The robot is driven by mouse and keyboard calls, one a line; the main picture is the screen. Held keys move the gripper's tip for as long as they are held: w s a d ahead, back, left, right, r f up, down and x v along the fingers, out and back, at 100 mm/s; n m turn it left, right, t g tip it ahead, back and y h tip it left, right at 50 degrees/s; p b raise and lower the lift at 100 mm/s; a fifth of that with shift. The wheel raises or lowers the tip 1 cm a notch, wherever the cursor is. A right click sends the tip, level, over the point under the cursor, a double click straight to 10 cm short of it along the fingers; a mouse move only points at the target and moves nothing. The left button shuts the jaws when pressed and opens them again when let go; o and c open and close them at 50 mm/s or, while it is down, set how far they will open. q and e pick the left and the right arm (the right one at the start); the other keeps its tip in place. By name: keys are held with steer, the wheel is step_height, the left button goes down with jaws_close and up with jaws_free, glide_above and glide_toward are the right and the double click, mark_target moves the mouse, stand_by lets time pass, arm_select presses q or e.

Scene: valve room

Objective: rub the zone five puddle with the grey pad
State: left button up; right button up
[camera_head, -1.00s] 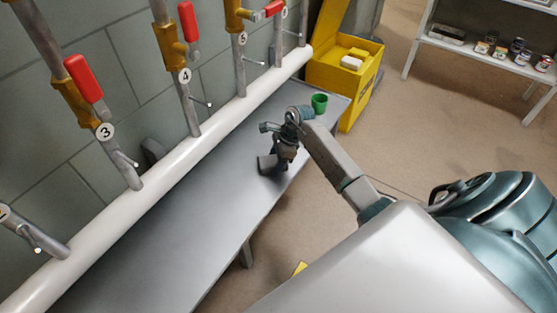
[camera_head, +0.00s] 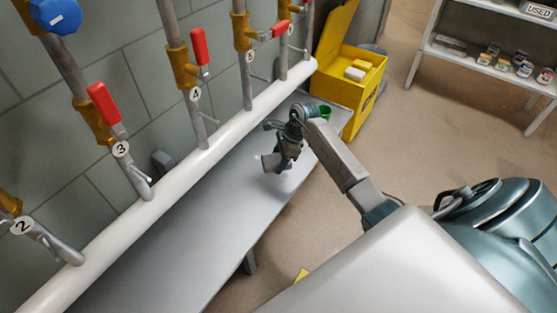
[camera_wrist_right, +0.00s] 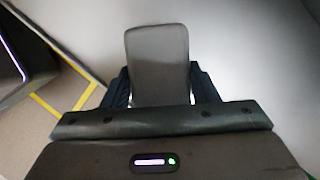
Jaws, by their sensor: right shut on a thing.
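My right gripper (camera_head: 276,162) is shut on the grey pad (camera_head: 269,164), low over the far part of the grey bench (camera_head: 185,232). In the right wrist view the grey pad (camera_wrist_right: 157,58) stands out between the two dark fingers (camera_wrist_right: 160,90). I cannot tell whether the pad touches the bench top. The label 5 (camera_head: 250,57) is on a pipe behind the bench, above and left of the gripper. No puddle stands out clearly on the bench; the pad and gripper may hide it. My left gripper is not in view.
A white pipe (camera_head: 122,225) runs along the bench's wall side, with red-handled valves above it. A green cup (camera_head: 325,113) stands near the far bench end, partly behind my wrist. A yellow bin (camera_head: 365,82) is beyond. A shelf (camera_head: 490,67) holds several cans.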

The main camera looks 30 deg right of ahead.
steer(key=shift+r+p, duration=0.95)
steer(key=shift+r, duration=0.55)
